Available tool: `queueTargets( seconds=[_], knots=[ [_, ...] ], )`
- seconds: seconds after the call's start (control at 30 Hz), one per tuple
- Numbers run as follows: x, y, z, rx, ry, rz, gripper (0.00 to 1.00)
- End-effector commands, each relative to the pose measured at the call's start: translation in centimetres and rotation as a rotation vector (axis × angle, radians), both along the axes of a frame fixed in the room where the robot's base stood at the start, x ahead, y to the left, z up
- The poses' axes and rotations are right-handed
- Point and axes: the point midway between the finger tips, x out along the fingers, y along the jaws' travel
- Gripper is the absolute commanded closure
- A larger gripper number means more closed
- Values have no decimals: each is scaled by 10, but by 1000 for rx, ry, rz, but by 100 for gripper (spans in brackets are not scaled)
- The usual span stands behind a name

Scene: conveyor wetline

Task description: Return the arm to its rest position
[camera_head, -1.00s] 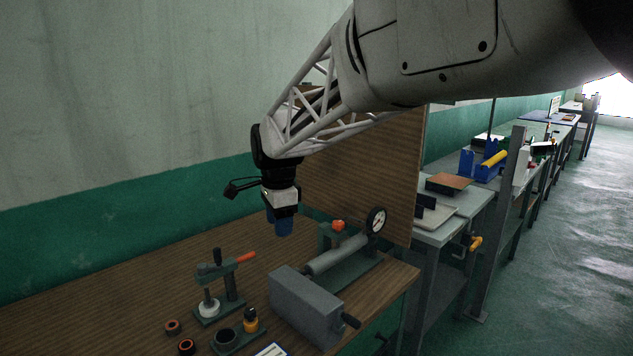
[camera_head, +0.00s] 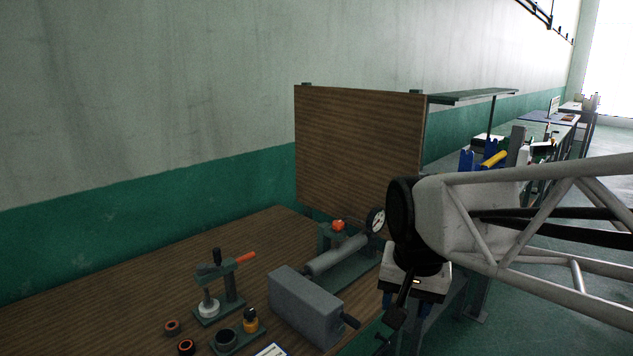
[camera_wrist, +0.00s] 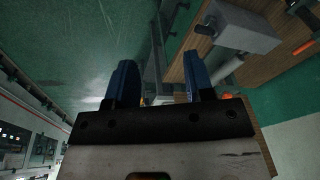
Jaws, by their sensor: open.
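My gripper (camera_wrist: 160,82) shows in the wrist view with its two blue fingers apart and nothing between them. In the head view my gripper (camera_head: 402,300) hangs at the right, beyond the right edge of the wooden bench (camera_head: 130,290); its fingertips are partly hidden by a dark part of my wrist. My arm comes in from the right edge of the head view. No separate object is held.
On the bench stand a grey box fixture (camera_head: 305,305) with a cylinder and dial gauge (camera_head: 376,221), a small press with an orange handle (camera_head: 245,257), and rings (camera_head: 172,327). A wooden panel (camera_head: 355,150) stands behind.

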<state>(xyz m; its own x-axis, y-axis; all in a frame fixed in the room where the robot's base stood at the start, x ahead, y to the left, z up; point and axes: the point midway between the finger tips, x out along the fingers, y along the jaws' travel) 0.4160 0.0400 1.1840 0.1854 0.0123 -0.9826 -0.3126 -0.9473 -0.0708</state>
Motion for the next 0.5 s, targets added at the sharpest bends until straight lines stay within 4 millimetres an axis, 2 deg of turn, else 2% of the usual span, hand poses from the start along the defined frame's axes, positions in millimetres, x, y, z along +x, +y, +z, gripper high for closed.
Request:
queueTargets(
  seconds=[0.1, 0.3, 0.5],
  knots=[
    [-33, -17, -12, -22, -17, 84, 52],
    [-77, -35, -32, -61, -35, 215, 52],
    [-98, -43, -43, -83, -45, 284, 52]
  ],
)
